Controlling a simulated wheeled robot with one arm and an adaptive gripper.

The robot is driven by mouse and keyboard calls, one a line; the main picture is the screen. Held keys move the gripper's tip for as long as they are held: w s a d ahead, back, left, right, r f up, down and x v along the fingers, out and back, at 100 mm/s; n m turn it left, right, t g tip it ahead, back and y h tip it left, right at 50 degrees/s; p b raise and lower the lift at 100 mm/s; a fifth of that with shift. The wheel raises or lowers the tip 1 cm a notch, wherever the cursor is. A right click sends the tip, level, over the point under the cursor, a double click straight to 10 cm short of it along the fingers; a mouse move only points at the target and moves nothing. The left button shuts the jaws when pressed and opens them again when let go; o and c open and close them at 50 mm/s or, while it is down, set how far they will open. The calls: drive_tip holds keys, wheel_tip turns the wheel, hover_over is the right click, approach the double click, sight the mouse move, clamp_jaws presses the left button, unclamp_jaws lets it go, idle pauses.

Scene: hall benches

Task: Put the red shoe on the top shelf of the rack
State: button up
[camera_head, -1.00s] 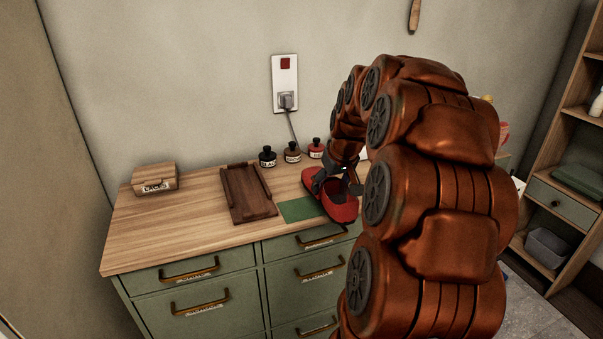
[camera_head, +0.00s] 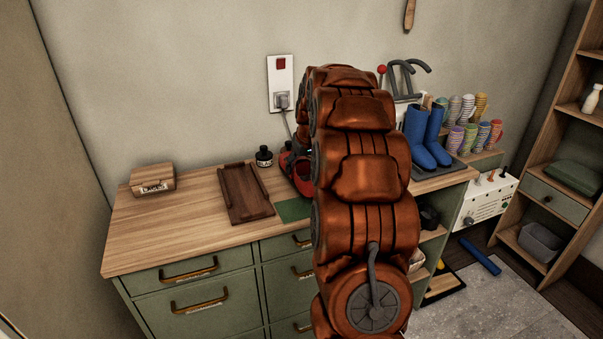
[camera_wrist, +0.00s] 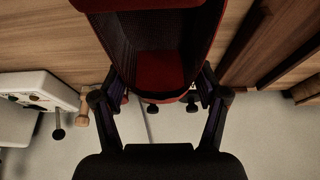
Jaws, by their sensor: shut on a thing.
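The red shoe (camera_head: 302,178) shows partly past my arm in the head view, above the back edge of a green mat (camera_head: 293,210). In the wrist view the red shoe (camera_wrist: 160,70) fills the space between the fingers of my gripper (camera_wrist: 162,84), one finger on each side. My gripper is shut on it; my arm hides the gripper in the head view. I cannot tell how high the shoe is above the bench. A wooden rack (camera_head: 548,150) with open shelves stands at the far right; its top is cut off by the frame.
A wooden tray (camera_head: 243,193), a small box (camera_head: 153,178) and a black bottle (camera_head: 264,156) are on the bench (camera_head: 180,220). Blue boots (camera_head: 428,140), striped rolls (camera_head: 468,118) and a white machine (camera_head: 485,200) are to the right. A blue object (camera_head: 480,256) lies on the floor.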

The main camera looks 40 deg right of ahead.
sight(302, 174)
drive_tip(key=shift+w, duration=0.25)
drive_tip(key=shift+w+f, duration=0.15)
drive_tip(key=shift+f+p, duration=0.55)
drive_tip(key=shift+f, duration=1.15)
drive_tip(key=o, duration=1.4)
drive_tip(key=shift+f, duration=0.1)
drive_tip(key=shift+c, duration=0.2)
drive_tip(key=b+v, duration=0.2)
drive_tip(key=v, duration=1)
